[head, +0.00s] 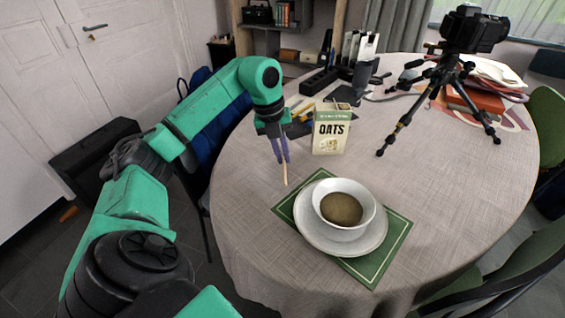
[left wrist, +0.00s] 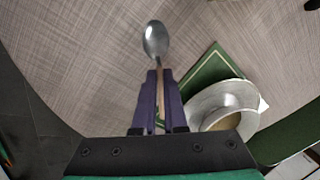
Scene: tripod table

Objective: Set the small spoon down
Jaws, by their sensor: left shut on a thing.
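My left gripper (head: 281,158) points down over the left part of the table, left of the oats box and behind the green placemat. Its purple fingers are shut on the small spoon (head: 285,176), which shows only as a thin pale strip below them. In the left wrist view the spoon's grey metal bowl (left wrist: 155,40) sticks out beyond the fingertips (left wrist: 158,76), and its wooden handle runs between the fingers. I cannot tell whether the spoon touches the table. My right gripper is not in view.
A white bowl (head: 343,206) with brown contents stands on a plate (head: 310,234) on the green placemat (head: 369,267). An oats box (head: 331,135) stands behind it. A camera tripod (head: 436,85) stands at the back right. The cloth (head: 238,190) left of the placemat is clear.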

